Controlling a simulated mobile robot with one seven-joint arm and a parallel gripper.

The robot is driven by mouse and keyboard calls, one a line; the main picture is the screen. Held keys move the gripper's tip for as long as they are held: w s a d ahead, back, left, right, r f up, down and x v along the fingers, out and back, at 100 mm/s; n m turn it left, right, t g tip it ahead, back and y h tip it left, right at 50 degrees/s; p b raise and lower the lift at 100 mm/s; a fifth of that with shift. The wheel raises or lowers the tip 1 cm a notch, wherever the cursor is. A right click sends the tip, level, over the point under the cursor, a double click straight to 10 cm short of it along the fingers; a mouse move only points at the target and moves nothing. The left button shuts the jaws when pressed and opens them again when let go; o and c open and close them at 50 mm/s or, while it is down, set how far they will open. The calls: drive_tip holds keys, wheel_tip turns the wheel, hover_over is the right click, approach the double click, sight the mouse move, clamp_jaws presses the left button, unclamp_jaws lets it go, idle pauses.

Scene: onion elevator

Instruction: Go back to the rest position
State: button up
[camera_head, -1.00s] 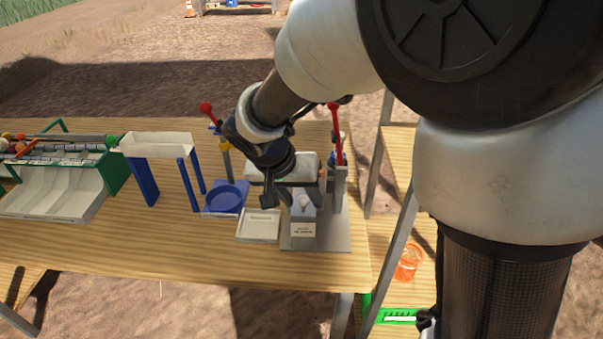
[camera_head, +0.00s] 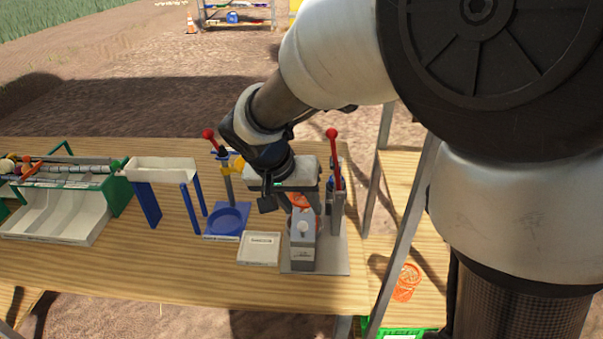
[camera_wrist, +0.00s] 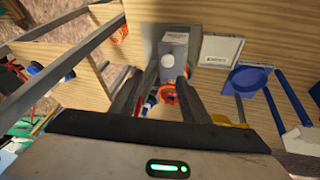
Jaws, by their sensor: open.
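My gripper (camera_head: 288,206) is over the right end of the wooden table, its fingers pointing down and apart. In the wrist view the gripper (camera_wrist: 168,82) has its fingers spread, with nothing held between them. A grey box with a white knob (camera_head: 302,252) stands just in front of the fingers; it also shows beyond the fingertips in the wrist view (camera_wrist: 176,44). An orange round thing (camera_head: 299,201) shows partly behind the box and fingers. Whether the fingers touch anything is hard to tell.
A red-handled lever stand (camera_head: 333,170) rises close to the gripper's right. A blue press stand (camera_head: 227,218) and white tray (camera_head: 259,249) lie to its left. Further left are a white chute (camera_head: 162,171) and a green-framed sorter (camera_head: 118,192). A shelf with an orange bucket (camera_head: 405,283) is right.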

drive_tip(key=s+d+r+n+y+p, duration=0.1)
drive_tip(key=s+d+r+p, duration=0.3)
drive_tip(key=s+d+r, duration=0.3)
drive_tip(key=s+d+r+n+t+y+p, duration=0.1)
drive_tip(key=s+d+r+p, duration=0.4)
drive_tip(key=r, duration=0.8)
drive_tip(key=s+d+y, duration=0.1)
drive_tip(key=s+d, duration=0.2)
drive_tip(key=s, duration=0.2)
drive_tip(key=shift+s+t, duration=0.15)
drive_tip(key=shift+t, duration=0.15)
